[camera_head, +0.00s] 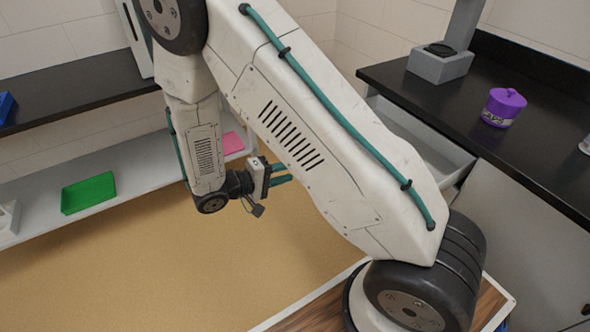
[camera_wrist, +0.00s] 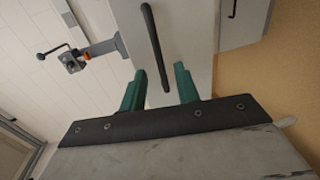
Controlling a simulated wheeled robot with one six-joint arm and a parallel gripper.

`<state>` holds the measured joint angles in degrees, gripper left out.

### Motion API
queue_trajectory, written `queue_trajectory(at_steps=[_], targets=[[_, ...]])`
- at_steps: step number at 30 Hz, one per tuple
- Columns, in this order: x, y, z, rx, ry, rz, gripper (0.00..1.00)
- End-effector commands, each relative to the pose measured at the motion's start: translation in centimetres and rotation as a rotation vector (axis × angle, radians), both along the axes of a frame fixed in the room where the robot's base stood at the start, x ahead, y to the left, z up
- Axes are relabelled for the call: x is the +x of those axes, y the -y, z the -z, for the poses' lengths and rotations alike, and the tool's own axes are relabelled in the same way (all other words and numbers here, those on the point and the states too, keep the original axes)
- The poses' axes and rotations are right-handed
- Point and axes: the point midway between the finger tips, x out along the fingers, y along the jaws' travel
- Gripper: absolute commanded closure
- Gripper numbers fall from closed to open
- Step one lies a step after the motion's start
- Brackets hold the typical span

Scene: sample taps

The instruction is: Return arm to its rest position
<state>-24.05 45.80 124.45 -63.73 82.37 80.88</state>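My arm (camera_head: 300,130) spans the middle of the head view, folded with its forearm hanging down at the left. My gripper (camera_head: 288,174) hangs above the tan floor, with its teal fingers pointing right. In the wrist view my gripper (camera_wrist: 160,70) has its two teal fingers apart, with nothing held between them. A black bar handle (camera_wrist: 153,35) on a pale panel appears beyond the fingers. I cannot tell how far away it is.
An open drawer (camera_head: 436,147) juts out under the right black counter (camera_head: 540,150). A purple lidded pot (camera_head: 503,107) stands on that counter. A green tray (camera_head: 88,193) and pink item (camera_head: 233,143) lie on the left shelf. A lever tap (camera_wrist: 72,62) is on the wall.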

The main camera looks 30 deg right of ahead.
Motion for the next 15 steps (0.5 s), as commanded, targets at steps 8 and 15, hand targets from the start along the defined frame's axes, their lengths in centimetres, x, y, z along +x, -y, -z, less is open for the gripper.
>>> queue_trajectory(at_steps=[8, 15], targets=[[0.0, -2.4, -0.5, -0.001, 0.0, -0.003, 0.68], [0.0, -2.4, -0.4, -0.001, -0.002, -0.002, 0.68]])
